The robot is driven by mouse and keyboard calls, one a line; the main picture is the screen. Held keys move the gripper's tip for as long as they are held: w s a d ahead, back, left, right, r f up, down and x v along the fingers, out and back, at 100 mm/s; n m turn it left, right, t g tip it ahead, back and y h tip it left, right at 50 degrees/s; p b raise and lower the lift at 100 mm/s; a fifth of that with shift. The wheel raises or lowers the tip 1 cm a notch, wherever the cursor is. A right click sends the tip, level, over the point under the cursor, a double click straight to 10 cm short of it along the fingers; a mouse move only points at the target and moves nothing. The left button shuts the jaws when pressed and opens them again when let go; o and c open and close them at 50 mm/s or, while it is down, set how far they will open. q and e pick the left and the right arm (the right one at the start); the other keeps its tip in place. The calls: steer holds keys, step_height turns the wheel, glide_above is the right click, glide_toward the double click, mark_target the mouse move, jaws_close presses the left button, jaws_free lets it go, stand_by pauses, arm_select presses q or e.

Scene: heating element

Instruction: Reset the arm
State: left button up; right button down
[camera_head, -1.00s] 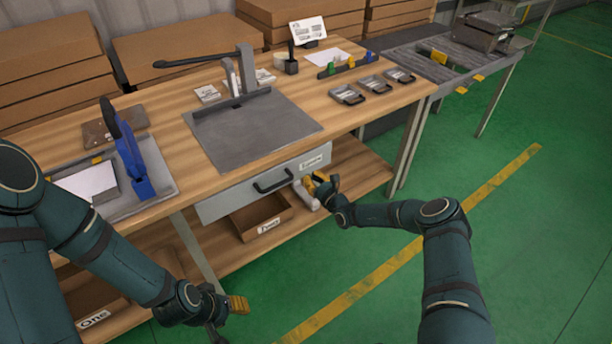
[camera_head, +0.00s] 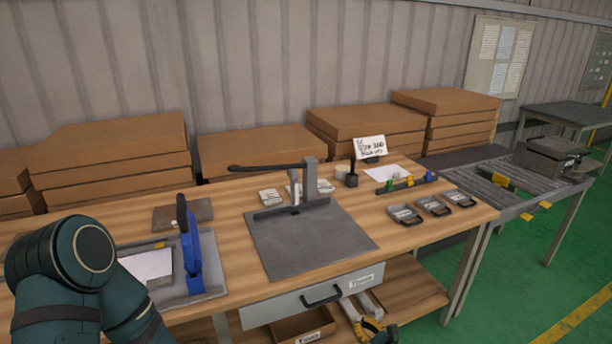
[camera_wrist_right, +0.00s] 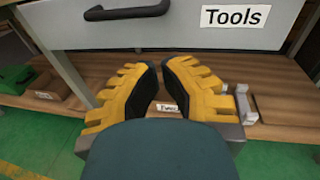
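My right gripper (camera_head: 368,328) shows at the bottom edge of the head view, in front of the lower shelf and below the drawer's Tools label. In the right wrist view its two yellow fingers with black pads (camera_wrist_right: 158,85) stand apart with nothing between them. The grey drawer front (camera_wrist_right: 190,28) with a black handle lies just beyond and above the fingers, not touched as far as I can see. Of my left arm only a dark teal link shows at the lower left of the head view; its gripper is outside the picture.
The wooden workbench (camera_head: 415,235) carries a grey plate (camera_head: 310,243) with a long dark lever (camera_head: 265,169), a blue upright tool (camera_head: 192,255) and several small trays. Cardboard boxes (camera_head: 110,160) line the wall. A lower shelf (camera_wrist_right: 285,112) lies under the drawer. Green floor (camera_head: 520,290) is free at right.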

steer(key=s+a+n+g+y, duration=0.4)
steer(key=s+a+n+g, duration=0.25)
steer(key=a, duration=0.35)
steer(key=s+a+n+g+h, duration=0.35)
steer(key=s+n+g, duration=0.5)
steer(key=s, duration=0.55)
steer(key=s+d+r+n+t+h, duration=0.1)
steer(key=s+d+r+n+h, duration=0.3)
steer(key=s+n, duration=0.5)
steer(key=r+n+h, duration=0.1)
steer(key=n, duration=0.2)
steer(key=shift+s+d+r+t+h, duration=0.15)
steer(key=shift+s+r+t+h, duration=0.05)
steer(key=shift+t+h, duration=0.2)
